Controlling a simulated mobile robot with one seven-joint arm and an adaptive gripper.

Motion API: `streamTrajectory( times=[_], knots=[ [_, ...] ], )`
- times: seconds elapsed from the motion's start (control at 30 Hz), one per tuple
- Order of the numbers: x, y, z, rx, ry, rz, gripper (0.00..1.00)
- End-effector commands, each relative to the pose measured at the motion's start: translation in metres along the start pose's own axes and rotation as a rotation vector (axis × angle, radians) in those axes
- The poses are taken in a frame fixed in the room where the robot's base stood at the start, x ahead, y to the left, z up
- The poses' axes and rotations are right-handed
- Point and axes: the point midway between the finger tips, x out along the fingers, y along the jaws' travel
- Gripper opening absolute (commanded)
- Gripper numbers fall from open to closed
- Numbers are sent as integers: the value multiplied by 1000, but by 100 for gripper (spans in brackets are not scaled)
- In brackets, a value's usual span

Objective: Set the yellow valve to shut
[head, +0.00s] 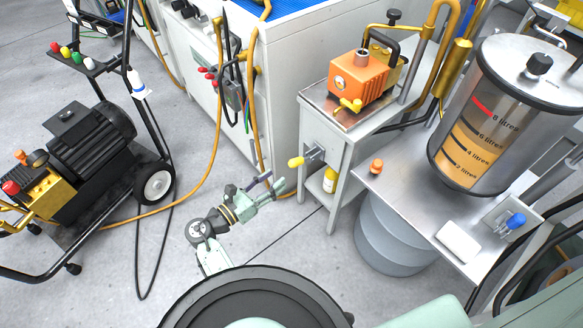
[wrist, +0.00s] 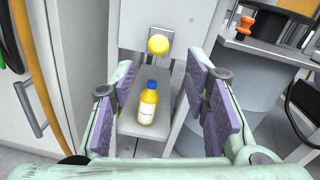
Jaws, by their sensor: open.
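A yellow knob (head: 296,162), which appears to be the yellow valve, sticks out from a grey plate on the side of a grey stand. In the wrist view the yellow knob (wrist: 158,45) faces me end-on, above and beyond the fingertips. Its lever angle is hard to tell there. My gripper (head: 275,183) is just left of and below the knob, apart from it. In the wrist view my gripper (wrist: 163,100) has its purple pads wide apart with nothing held between them.
A yellow bottle with a blue cap (wrist: 148,105) stands on the stand's lower shelf. An orange pump (head: 358,78) with a small yellow handle (head: 350,104) sits on top. An orange knob (head: 376,166) is on the steel table (head: 405,190) at right. Floor at left is partly clear.

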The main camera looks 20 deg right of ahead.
Motion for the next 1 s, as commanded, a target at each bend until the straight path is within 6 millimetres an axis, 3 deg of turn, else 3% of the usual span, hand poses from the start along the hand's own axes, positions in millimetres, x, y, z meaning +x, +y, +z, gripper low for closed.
streamTrajectory(
  times=[0.3, 0.5, 0.9, 1.0],
  knots=[
    [60, 1, -4, 7, 1, 0, 42],
    [86, 2, -2, 7, 2, 2, 42],
    [94, 2, 1, 6, 1, 5, 42],
    [94, 2, 1, 7, 1, 5, 36]
  ],
)
